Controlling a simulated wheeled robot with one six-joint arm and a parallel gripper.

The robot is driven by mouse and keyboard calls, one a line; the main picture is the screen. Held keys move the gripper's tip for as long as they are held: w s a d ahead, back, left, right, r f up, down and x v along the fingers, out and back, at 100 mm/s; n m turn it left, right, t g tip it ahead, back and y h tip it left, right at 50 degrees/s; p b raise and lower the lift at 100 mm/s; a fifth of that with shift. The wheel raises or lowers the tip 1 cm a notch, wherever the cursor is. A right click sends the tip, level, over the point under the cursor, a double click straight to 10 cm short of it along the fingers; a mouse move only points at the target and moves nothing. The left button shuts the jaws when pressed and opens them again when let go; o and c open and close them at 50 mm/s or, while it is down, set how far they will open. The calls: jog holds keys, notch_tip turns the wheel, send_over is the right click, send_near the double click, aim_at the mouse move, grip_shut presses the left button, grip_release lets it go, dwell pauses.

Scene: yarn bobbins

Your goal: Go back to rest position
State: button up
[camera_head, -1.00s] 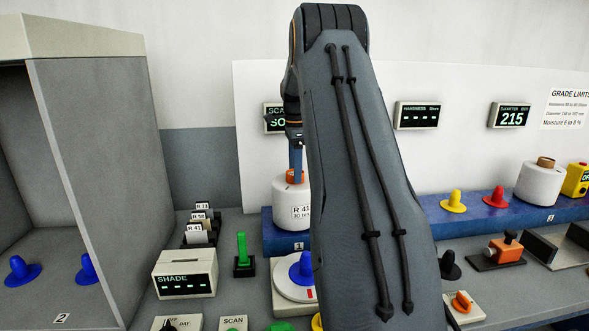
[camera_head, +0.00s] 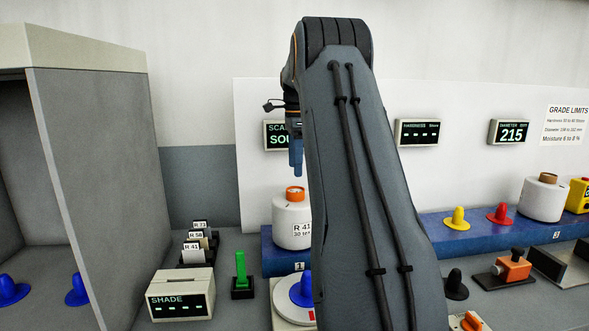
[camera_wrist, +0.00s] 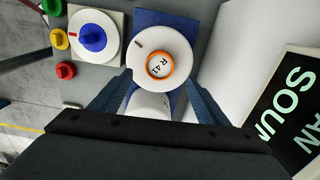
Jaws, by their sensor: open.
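My gripper (camera_head: 297,162) hangs above a white yarn bobbin (camera_head: 291,221) with an orange core, labelled R 41, which stands on the blue shelf at place 1. In the wrist view the same bobbin (camera_wrist: 181,56) lies beyond my gripper (camera_wrist: 158,88), whose two blue fingers are spread apart with nothing held between them. My arm crosses the middle of the head view and hides part of the bench behind it.
A blue peg stands on a round white plate (camera_head: 287,303) in front of the bobbin. A SHADE box (camera_head: 181,297) and a grey booth (camera_head: 100,180) are left. Another bobbin (camera_head: 541,198) and yellow and red pegs stand on the right shelf. A SCAN display (camera_head: 276,135) is behind my gripper.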

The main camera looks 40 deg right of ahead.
jog(key=shift+a, duration=0.1)
jog(key=s+a+f+n+b, duration=0.1)
jog(key=s+a+f+n, duration=0.1)
jog(key=a+f+n, duration=0.35)
jog(key=s+a+f+n, duration=0.1)
jog(key=a+f+n, duration=0.1)
jog(key=a, duration=0.7)
jog(key=s+a+f+n+b, duration=0.15)
jog(key=a+f+n, duration=0.25)
jog(key=a, duration=0.4)
jog(key=s+a+f+n, duration=0.5)
jog(key=s+a+n, duration=0.1)
jog(key=s, duration=0.4)
jog(key=s+a+f+n+t, duration=0.1)
jog(key=s+a+f+n, duration=0.5)
jog(key=s+a, duration=0.3)
jog(key=shift+s+a, duration=0.3)
jog(key=shift+s, duration=0.5)
